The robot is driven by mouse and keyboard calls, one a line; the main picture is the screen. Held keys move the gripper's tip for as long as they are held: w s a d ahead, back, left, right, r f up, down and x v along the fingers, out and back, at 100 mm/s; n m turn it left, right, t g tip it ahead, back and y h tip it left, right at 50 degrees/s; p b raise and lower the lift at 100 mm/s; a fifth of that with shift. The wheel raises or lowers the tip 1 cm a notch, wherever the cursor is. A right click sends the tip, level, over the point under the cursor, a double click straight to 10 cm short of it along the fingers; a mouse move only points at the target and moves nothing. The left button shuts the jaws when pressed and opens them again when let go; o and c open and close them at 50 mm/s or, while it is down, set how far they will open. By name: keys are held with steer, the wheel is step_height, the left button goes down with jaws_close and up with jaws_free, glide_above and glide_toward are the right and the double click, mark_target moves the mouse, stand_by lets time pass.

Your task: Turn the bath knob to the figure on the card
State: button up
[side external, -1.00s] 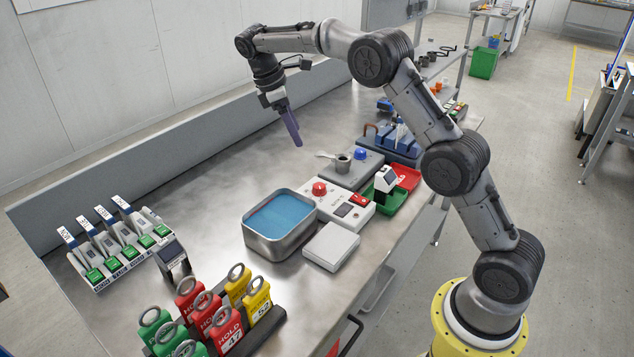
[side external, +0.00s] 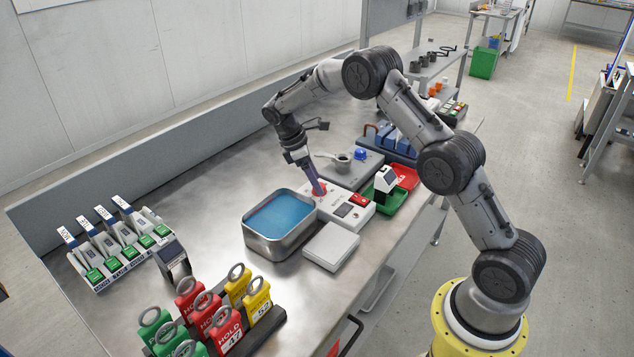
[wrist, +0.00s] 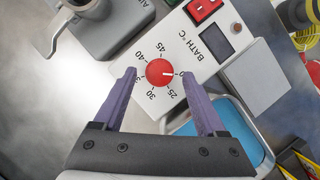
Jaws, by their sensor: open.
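The red bath knob (wrist: 160,72) sits on the white control box (side external: 334,208) marked BATH °C. Its white mark points right in the wrist view, towards a figure ending in 0, partly covered by a finger. 25, 30, 40 and 45 are readable around the dial; another figure beside the left finger is partly hidden. My gripper (wrist: 160,77) is open, with one purple finger on each side of the knob. In the side view my gripper (side external: 320,192) is down at the knob and hides most of it. I cannot tell which item is the card.
The blue-filled metal bath (side external: 277,243) stands beside the box, with a white flat block (side external: 331,246) in front. A red rocker switch (wrist: 204,9) and dark display (wrist: 216,41) share the box. Ringed tags (side external: 225,322) stand at front left.

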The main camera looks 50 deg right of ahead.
steer(key=shift+s+d+f, duration=0.2)
steer(key=shift+f, duration=0.45)
jaws_close()
